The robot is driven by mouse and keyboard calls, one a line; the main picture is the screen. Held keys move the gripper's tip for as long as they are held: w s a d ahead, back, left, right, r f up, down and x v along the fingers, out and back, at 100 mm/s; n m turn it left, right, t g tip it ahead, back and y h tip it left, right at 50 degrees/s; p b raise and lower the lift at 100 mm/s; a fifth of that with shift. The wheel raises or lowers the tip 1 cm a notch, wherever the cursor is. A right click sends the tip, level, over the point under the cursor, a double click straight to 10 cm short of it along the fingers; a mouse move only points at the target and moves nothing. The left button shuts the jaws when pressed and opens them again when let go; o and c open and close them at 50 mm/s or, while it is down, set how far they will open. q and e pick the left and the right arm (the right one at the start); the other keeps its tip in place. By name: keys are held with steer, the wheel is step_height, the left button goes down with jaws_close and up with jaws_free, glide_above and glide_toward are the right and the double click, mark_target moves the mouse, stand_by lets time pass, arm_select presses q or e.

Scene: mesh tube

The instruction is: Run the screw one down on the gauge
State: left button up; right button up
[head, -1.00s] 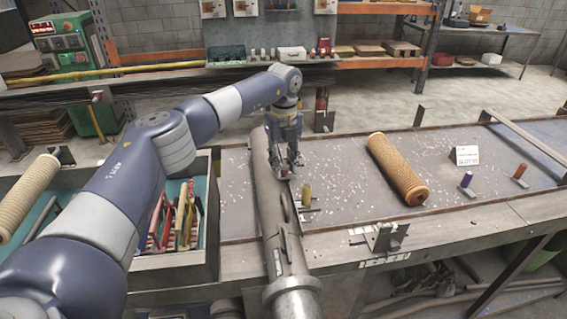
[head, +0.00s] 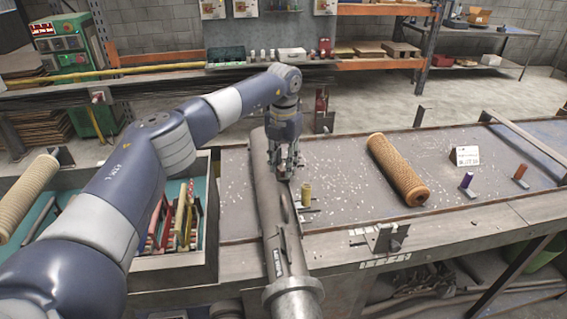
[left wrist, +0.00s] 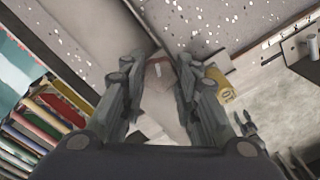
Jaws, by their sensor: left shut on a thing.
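My left gripper (head: 287,172) points down over the right side of a long grey tube-like bar (head: 268,200) on the bench. Its fingers are shut on a small reddish-brown piece, which shows between the fingertips in the left wrist view (left wrist: 158,68) with a pale mark on it. The fingers hide most of the piece; I cannot tell whether it is the screw or which part is the gauge. A yellow peg (head: 306,193) stands just to the right of the fingers, on a small metal plate. It also shows in the left wrist view (left wrist: 220,84). My right gripper is not in view.
An orange mesh tube (head: 397,168) lies to the right. A tray (head: 212,245) of coloured tools stands at left. A metal bracket (head: 380,238) is at the front edge.

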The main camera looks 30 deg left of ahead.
arm_select(q)
steer(key=m, duration=0.6)
steer(key=shift+r+m, duration=0.1)
steer(key=shift+m, duration=0.2)
steer(key=m, duration=1.2)
steer(key=shift+m, duration=0.3)
steer(key=m, duration=0.4)
steer(key=shift+m, duration=1.2)
steer(key=o, duration=1.1)
steer(key=shift+c, duration=0.2)
